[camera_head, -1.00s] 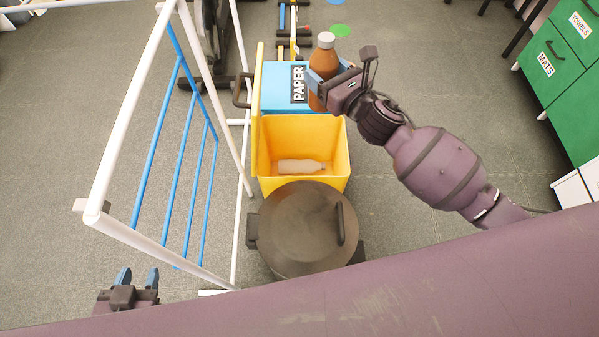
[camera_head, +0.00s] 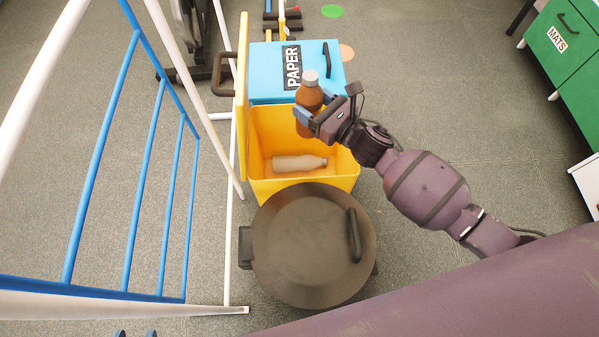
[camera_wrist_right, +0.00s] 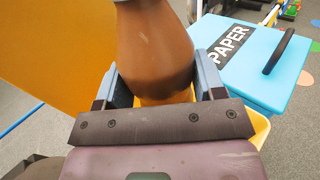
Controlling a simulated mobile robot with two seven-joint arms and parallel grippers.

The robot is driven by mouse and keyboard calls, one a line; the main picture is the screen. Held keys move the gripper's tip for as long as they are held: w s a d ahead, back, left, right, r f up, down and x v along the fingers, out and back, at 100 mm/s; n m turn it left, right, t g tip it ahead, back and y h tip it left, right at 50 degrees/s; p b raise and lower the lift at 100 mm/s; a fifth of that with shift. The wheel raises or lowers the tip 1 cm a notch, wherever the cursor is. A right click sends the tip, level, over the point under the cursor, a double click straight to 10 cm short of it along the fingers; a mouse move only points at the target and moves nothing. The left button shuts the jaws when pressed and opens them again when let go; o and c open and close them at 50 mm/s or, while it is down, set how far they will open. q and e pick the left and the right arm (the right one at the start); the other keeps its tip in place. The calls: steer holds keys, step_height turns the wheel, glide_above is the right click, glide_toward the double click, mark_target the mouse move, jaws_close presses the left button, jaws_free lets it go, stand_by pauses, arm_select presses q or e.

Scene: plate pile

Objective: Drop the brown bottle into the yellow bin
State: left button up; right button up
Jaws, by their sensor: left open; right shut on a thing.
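The brown bottle (camera_head: 308,96) with a grey-white cap is upright in my right gripper (camera_head: 304,117), which is shut on it. In the head view the bottle overlaps the far part of the open yellow bin (camera_head: 259,186). In the right wrist view the bottle (camera_wrist_right: 152,50) sits between the two blue fingers, with yellow bin wall behind it. A pale bottle (camera_head: 298,163) lies inside the bin. Only the blue fingertips of my left gripper (camera_head: 135,333) show at the bottom edge; they are apart, with nothing seen between them.
A blue bin marked PAPER (camera_head: 270,90), lid closed, stands behind the yellow bin. A dark round lidded bin (camera_head: 300,250) stands in front. A white and blue rack (camera_head: 140,180) is on the left. Green drawers (camera_head: 565,50) are at the right. Floor right of the bins is clear.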

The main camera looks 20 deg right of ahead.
step_height(320, 180, down, 4)
steer(key=shift+s+b, duration=0.15)
steer(key=shift+b, duration=0.8)
arm_select(q)
steer(key=shift+a+f+n+t+b, duration=0.25)
steer(key=shift+f+n+t+b, duration=0.1)
steer(key=shift+t+b, duration=0.25)
arm_select(e)
steer(key=shift+f, duration=0.65)
arm_select(q)
steer(key=shift+r, duration=0.1)
arm_select(e)
steer(key=shift+r, duration=0.1)
steer(key=o, duration=1)
steer(key=shift+s+d, duration=0.2)
arm_select(q)
steer(key=shift+d+g+p, duration=0.25)
steer(key=shift+g+p, duration=0.15)
steer(key=shift+p, duration=0.6)
arm_select(e)
steer(key=v, duration=1)
